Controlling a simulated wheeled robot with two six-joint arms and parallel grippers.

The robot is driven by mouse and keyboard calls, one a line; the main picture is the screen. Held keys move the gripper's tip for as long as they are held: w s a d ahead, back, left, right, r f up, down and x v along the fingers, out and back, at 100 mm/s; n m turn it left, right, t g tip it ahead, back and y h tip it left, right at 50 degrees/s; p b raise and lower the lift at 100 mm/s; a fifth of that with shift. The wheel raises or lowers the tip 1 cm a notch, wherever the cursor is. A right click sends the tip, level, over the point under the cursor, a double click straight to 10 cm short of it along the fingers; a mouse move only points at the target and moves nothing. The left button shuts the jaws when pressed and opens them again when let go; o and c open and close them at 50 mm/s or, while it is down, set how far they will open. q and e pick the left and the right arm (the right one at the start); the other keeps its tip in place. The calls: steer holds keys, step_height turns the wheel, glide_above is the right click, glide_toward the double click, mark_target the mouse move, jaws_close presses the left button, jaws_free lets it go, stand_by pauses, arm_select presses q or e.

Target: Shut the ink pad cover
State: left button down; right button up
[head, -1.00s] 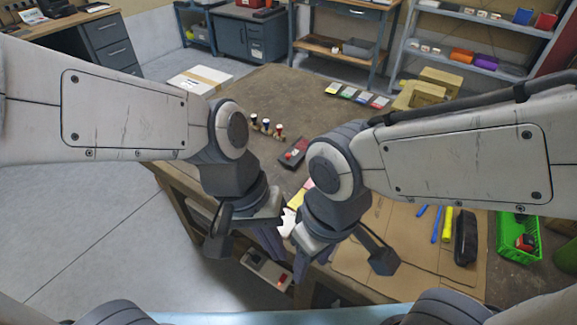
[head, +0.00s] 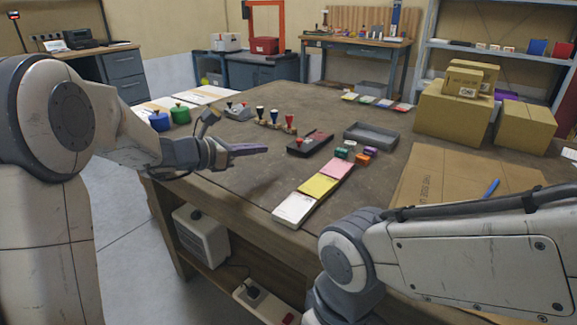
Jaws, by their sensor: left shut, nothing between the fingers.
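The ink pad (head: 312,142) is a flat dark case with a red area, lying on the wooden table right of centre. It is small in view, and I cannot tell how far its cover stands open. My left gripper (head: 262,149) reaches in from the left over the table and is shut and empty. Its fingers point right toward the ink pad, with a gap between them. My right arm crosses the lower right, and its gripper is out of view below the picture.
Several stamps (head: 273,118) stand behind the ink pad. White, yellow and pink paper pads (head: 318,186) lie in front. A grey tray (head: 371,135) and small coloured blocks (head: 363,153) are to its right. Cardboard boxes (head: 452,112) stand farther right. Green and blue round items (head: 180,114) sit far left.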

mark_target(297, 141)
arm_select(q)
steer(key=shift+w+a+f+n+t, duration=0.3)
steer(key=shift+w+a+f+n, duration=0.2)
steer(key=shift+a, duration=0.2)
steer(key=shift+w, duration=0.3)
steer(key=b+x, duration=0.2)
steer(key=x, duration=1.1)
steer(key=shift+w, duration=0.4)
arm_select(e)
step_height(297, 141, down, 3)
steer(key=shift+r, duration=0.1)
